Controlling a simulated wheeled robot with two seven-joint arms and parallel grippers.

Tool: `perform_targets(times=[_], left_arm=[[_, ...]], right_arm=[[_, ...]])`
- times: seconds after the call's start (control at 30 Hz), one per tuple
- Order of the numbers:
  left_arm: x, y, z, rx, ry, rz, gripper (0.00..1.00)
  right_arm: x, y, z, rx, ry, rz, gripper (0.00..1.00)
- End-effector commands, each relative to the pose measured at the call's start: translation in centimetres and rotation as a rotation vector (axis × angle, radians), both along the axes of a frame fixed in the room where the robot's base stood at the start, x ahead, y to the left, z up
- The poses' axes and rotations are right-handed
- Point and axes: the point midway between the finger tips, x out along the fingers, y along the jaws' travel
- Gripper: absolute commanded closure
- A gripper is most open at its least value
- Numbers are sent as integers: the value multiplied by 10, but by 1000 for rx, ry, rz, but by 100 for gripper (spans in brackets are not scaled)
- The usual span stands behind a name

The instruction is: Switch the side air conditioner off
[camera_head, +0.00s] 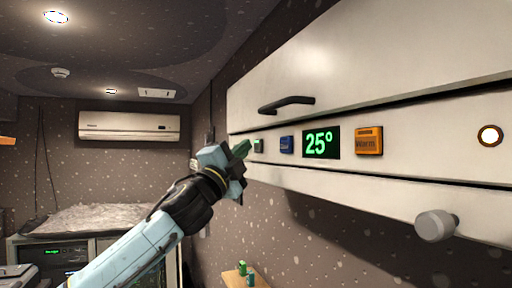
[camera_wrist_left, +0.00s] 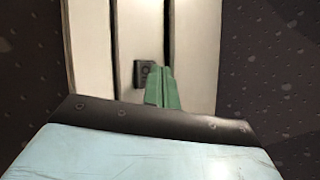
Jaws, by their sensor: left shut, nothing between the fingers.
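The side air conditioner (camera_head: 370,55) is the long white unit along the right wall. Its front strip carries a small dark button (camera_head: 259,146), a blue button (camera_head: 286,145), a green 25° display (camera_head: 321,143) and an orange button marked Warm (camera_head: 368,141). My left gripper (camera_head: 243,147) is shut and empty, its green fingertips close beside the small dark button. In the left wrist view the dark button (camera_wrist_left: 142,74) shows just left of the shut green fingers (camera_wrist_left: 164,88). I cannot tell whether they touch it. My right gripper is out of view.
A black handle (camera_head: 286,104) sits on the unit's upper panel. A lit round lamp (camera_head: 490,135) and a grey knob (camera_head: 436,225) are at its right. Another white air conditioner (camera_head: 130,126) hangs on the back wall. A small wooden surface with green items (camera_head: 243,270) lies below.

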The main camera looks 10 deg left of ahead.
Motion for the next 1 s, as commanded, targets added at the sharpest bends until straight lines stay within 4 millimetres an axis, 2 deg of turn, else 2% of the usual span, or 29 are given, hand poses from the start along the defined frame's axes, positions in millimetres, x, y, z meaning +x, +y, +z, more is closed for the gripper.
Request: perform_targets(times=[1.0], left_arm=[[5,-7,0,0,0,0,100]], right_arm=[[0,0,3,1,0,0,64]])
